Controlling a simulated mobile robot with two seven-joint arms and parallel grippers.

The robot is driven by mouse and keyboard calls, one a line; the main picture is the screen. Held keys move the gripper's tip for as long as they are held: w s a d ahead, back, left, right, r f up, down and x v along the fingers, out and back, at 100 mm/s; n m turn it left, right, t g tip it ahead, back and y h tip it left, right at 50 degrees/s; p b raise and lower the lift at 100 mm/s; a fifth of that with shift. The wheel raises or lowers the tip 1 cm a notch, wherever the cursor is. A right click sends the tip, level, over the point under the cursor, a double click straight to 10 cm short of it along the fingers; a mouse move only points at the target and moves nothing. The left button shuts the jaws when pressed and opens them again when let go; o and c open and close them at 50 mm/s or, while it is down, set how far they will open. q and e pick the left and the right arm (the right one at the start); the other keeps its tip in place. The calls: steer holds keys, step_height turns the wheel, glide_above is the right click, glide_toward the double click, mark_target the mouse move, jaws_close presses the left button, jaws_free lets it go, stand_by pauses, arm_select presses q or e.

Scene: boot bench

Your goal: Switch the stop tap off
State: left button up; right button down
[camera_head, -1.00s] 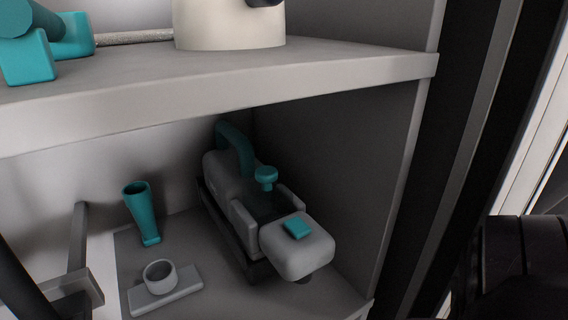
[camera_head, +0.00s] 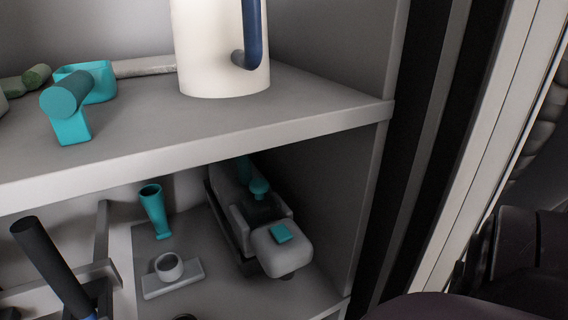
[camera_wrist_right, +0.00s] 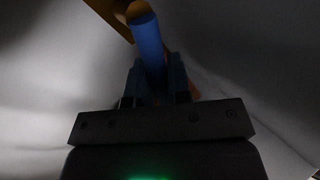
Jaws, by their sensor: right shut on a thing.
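In the right wrist view, a blue lever-like handle (camera_wrist_right: 147,42) runs up to a brass-coloured body (camera_wrist_right: 112,14) at the top, which looks like the stop tap. My right gripper (camera_wrist_right: 156,72) is shut on the lower end of the blue handle, one dark finger on each side. The view is dim, so the tap's exact position is hard to tell. I cannot make out the tap or either gripper in the head view, and my left gripper is in neither view.
A grey upper shelf (camera_head: 215,135) holds a cream jug (camera_head: 213,50) with a blue handle and a teal object (camera_head: 66,118). Below are a grey-and-teal machine (camera_head: 280,254), a teal cup (camera_head: 153,210) and a small ring holder (camera_head: 172,281).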

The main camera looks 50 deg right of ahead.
steer(key=shift+w+a+r+m+y+p, duration=0.15)
steer(key=shift+a+r+m+y+p, duration=0.15)
steer(key=shift+r+m+p, duration=0.3)
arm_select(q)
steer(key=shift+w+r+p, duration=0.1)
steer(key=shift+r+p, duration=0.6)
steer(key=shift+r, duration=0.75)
arm_select(e)
steer(key=shift+a+f+m+y, duration=0.2)
steer(key=shift+f+m+y, duration=0.1)
steer(key=shift+y, duration=0.2)
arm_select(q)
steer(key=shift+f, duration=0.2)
arm_select(e)
steer(key=c, duration=1.4)
jaws_free()
steer(key=o, duration=0.3)
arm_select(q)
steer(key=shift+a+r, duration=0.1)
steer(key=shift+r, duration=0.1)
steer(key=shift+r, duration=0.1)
